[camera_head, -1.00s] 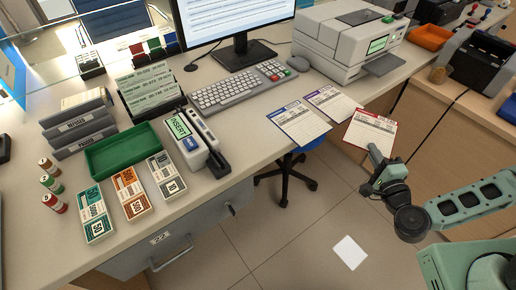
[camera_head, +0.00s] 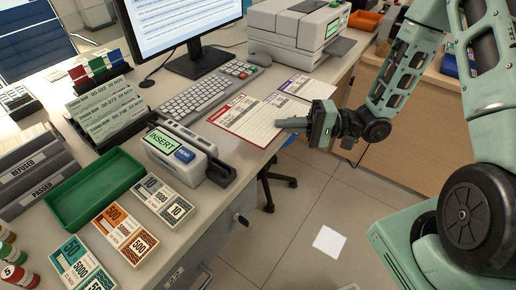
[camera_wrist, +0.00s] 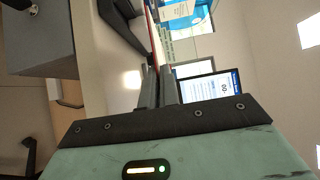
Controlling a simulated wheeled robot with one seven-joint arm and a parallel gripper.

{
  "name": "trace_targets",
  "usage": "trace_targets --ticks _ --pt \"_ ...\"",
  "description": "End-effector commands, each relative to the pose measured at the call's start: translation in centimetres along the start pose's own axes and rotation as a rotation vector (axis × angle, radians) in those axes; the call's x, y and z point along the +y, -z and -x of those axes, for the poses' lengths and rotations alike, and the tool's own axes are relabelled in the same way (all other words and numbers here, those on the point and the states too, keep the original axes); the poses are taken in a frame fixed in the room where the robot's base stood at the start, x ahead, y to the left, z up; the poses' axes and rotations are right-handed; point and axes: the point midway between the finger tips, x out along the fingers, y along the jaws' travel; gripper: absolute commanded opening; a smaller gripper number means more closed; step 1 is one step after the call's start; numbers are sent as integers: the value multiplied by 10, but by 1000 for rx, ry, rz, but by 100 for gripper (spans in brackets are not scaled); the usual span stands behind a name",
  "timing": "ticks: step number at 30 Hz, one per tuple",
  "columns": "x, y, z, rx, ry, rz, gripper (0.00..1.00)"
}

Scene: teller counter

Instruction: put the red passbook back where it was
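The red passbook (camera_head: 240,120) is a white printed sheet with a red border. In the head view it is above or on the counter, left of the blue passbook (camera_head: 281,103) and overlapping part of it. The purple passbook (camera_head: 308,87) lies to the right of these. My gripper (camera_head: 293,123) is shut on the red passbook's right end, at the counter's front edge. In the wrist view the red passbook (camera_wrist: 154,36) shows edge-on, running out from between my fingers (camera_wrist: 158,88). Whether it touches the counter is unclear.
The note reader marked INSERT (camera_head: 178,153) stands just left of the red passbook. The keyboard (camera_head: 200,98) is behind it, and the printer (camera_head: 297,30) is at the back. The green tray (camera_head: 95,188) and banknote bundles (camera_head: 125,234) are further left.

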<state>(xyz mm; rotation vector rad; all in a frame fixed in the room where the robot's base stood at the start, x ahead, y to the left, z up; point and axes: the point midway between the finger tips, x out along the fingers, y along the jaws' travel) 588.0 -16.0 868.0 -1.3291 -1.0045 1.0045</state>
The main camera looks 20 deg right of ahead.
Motion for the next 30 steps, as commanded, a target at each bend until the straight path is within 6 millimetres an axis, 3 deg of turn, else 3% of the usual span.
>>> trace_targets --ticks 3,16,30 --pt "24 0 0 2 2 -5 0" --pt "76 0 0 3 3 -2 0" --pt "87 0 0 4 2 -1 0"
